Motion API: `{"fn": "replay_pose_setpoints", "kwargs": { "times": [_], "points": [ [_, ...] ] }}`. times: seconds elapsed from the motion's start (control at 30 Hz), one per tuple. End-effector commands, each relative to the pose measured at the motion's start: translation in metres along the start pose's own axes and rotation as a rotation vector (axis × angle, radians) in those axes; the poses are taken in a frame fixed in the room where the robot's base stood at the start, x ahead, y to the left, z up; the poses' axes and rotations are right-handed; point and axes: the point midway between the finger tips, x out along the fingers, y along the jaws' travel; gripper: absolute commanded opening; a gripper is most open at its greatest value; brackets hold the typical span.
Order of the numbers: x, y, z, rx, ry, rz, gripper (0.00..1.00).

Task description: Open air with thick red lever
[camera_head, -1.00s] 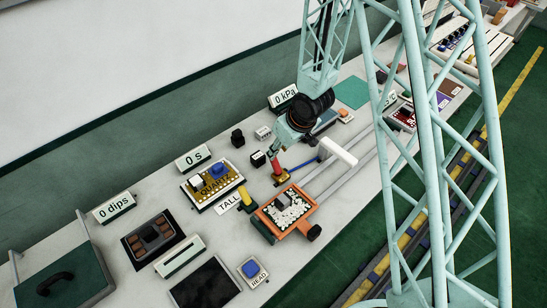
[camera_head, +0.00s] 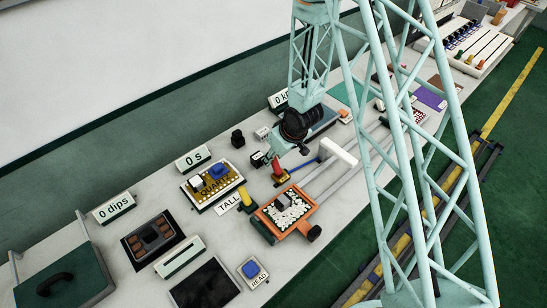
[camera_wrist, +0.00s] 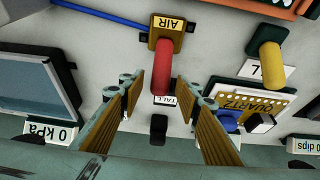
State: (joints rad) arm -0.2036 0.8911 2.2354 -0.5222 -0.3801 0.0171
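The thick red lever (camera_wrist: 162,68) rises from a brass block marked AIR (camera_wrist: 168,27) in the wrist view, with a blue hose running to the block. The lever also shows in the head view (camera_head: 278,164). My gripper (camera_wrist: 165,100) is open, with one finger on each side of the lever and visible gaps to both. The lever's free end reaches toward the space between the fingers. In the head view my gripper (camera_head: 290,152) is just above and beside the lever, and its fingers are partly hidden.
A yellow lever (camera_wrist: 269,50) stands beside the TALL label. The QUARTZ board (camera_wrist: 260,105) lies below it. A 0 kPa display (camera_wrist: 45,130) is at left. An orange-framed tray (camera_head: 268,228) with white pieces and a white block (camera_head: 338,151) sit near the red lever.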

Motion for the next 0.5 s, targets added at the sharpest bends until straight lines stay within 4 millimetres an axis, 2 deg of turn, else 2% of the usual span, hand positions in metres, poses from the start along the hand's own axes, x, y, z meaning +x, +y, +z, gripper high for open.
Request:
{"fn": "replay_pose_setpoints", "kwargs": {
  "times": [0.37, 0.5],
  "points": [
    [0.0017, -0.0001, 0.0003, 0.000, 0.000, 0.000, 0.31],
    [0.0017, -0.0001, 0.0004, 0.000, -0.001, 0.000, 0.19]
  ]
}}
